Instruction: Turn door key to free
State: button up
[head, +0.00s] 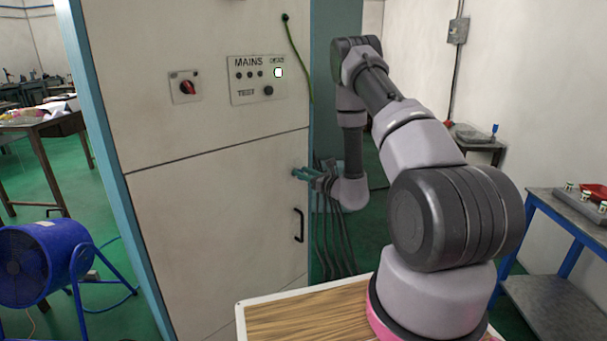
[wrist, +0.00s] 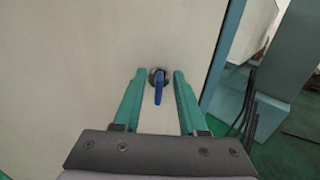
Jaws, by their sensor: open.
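The door key (wrist: 158,88) is a blue handle on a dark round lock in the pale cabinet door (wrist: 100,60). In the wrist view it points downward, between the two green fingers of my gripper (wrist: 161,76). The fingers stand open on either side of it, with a gap on both sides. In the head view my gripper (head: 300,174) is at the right edge of the cabinet door, and the key is hidden there behind the fingers.
A black pull handle (head: 299,225) is on the door below my gripper. Above the door are a red rotary switch (head: 187,87) and the MAINS panel (head: 257,80). A blue fan (head: 45,262) stands at the left. Cables (head: 335,235) hang right of the door.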

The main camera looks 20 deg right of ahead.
grip_shut()
jog(key=shift+d+m, duration=0.1)
jog(key=shift+m, duration=0.2)
jog(key=m, duration=0.3)
jog(key=shift+w+d+m, duration=0.1)
jog(key=shift+d+m, duration=0.1)
jog(key=shift+m, duration=0.1)
jog(key=shift+w+d+f+m, duration=0.15)
jog(key=shift+f+m, duration=0.1)
jog(key=shift+m, duration=2)
jog(key=shift+d+f+m, duration=0.1)
jog(key=shift+f+m, duration=0.2)
jog(key=shift+m, duration=2)
jog(key=shift+w+d+f+m, duration=0.15)
jog(key=shift+f+m, duration=0.1)
jog(key=shift+m, duration=2)
jog(key=shift+s, duration=0.15)
